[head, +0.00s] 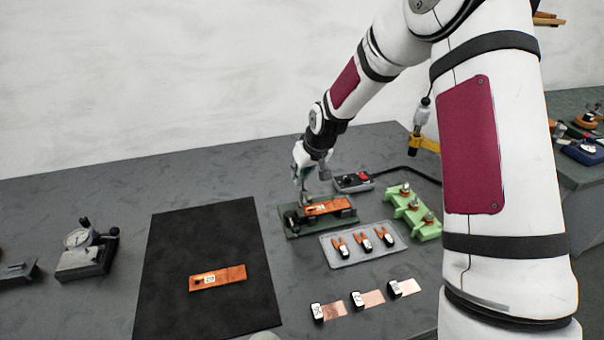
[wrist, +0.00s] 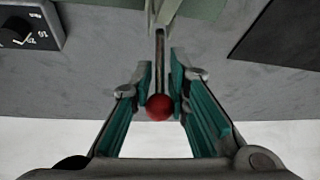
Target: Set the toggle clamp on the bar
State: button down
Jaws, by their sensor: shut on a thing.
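In the head view the copper bar (head: 330,207) with a white label lies on a dark green fixture (head: 292,232). My gripper (head: 303,190) is at the fixture's far left side, above it. In the wrist view the toggle clamp's metal lever (wrist: 159,48) ends in a red ball knob (wrist: 159,108). My gripper (wrist: 161,88) has its teal finger pads on either side of the lever and knob and is shut on them. The clamp's pressing end is hidden, so I cannot tell whether it touches the bar.
A control box (head: 354,182) stands behind the fixture. A tray (head: 338,263) of copper-coloured pieces lies in front, a green rack (head: 425,232) to the right. A second copper bar (head: 232,275) lies on a black mat (head: 170,290). A dial gauge (head: 78,240) stands at the left.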

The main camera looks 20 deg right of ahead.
jog(key=shift+s+d+r+t+p, duration=0.1)
jog(key=shift+s+t+p, duration=0.25)
jog(key=shift+t, duration=0.6)
jog(key=shift+s+t+p, duration=0.15)
jog(key=shift+s+t, duration=0.4)
jog(key=shift+t, duration=0.4)
jog(key=c, duration=1.7)
grip_release()
jog(key=v, duration=1.2)
jog(key=shift+s, duration=0.15)
jog(key=s+d+r+g+h, duration=0.1)
jog(key=s+r+g+h, duration=0.15)
jog(key=s+r, duration=1.05)
jog(key=s+a+r+m+g, duration=0.1)
jog(key=s+a+r+m, duration=0.1)
jog(key=s, duration=1.4)
jog(key=shift+s+a+r+y, duration=0.15)
jog(key=shift+a+r+y, duration=0.05)
jog(key=shift+r+y, duration=0.25)
